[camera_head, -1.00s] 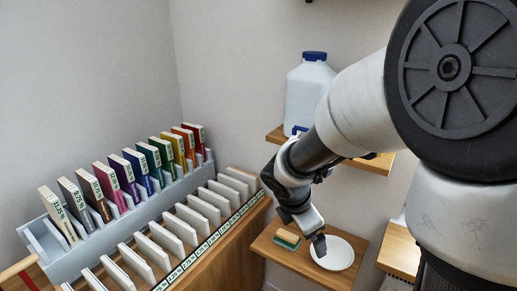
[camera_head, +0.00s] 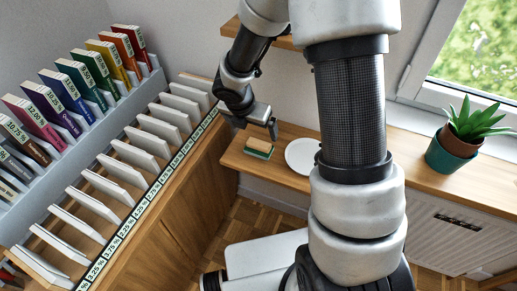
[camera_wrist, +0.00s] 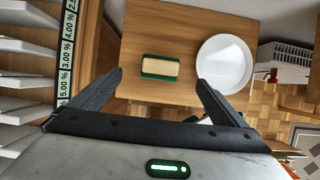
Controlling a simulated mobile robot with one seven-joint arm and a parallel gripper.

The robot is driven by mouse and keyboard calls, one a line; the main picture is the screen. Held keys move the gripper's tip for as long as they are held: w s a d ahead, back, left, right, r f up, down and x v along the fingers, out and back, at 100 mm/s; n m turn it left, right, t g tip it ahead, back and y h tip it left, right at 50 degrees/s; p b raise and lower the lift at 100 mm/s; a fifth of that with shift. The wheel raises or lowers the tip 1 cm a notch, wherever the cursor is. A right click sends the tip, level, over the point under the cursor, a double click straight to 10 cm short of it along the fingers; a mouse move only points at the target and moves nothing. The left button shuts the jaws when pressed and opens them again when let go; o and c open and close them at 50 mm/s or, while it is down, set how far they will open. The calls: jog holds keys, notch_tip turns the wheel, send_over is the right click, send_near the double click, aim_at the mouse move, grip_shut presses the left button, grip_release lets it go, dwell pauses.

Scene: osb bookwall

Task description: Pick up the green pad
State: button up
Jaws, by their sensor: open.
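A white plate (camera_wrist: 224,64) lies right of the pad on the shelf (camera_wrist: 190,23). A rack of white cards with percent labels (camera_wrist: 66,70) borders the left. A potted plant (camera_head: 460,145) stands at the far right by the window.

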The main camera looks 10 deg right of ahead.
aim_at(259, 143)
jog(key=b+x, duration=0.1)
jog(key=x, duration=0.5)
jog(key=shift+w+d+f+b, duration=0.1)
jog(key=shift+w+f+b, duration=0.05)
jog(key=shift+f+b, duration=0.25)
jog(key=x, duration=0.1)
jog(key=b+x, duration=0.1)
jog(key=x, duration=0.1)
jog(key=b+x, duration=0.1)
jog(key=shift+s+f, duration=0.35)
jog(key=shift+f, duration=0.05)
jog(key=shift+w+d+f, duration=0.1)
jog(key=shift+w+f, duration=0.05)
jog(key=shift+f, duration=0.15)
jog(key=shift+r, duration=0.1)
jog(key=c, duration=1.2)
notch_tip(259, 143, up, 10)
jog(key=p, duration=0.4)
jog(key=shift+c, duration=0.2)
jog(key=o, duration=0.3)
jog(key=shift+c, duration=0.4)
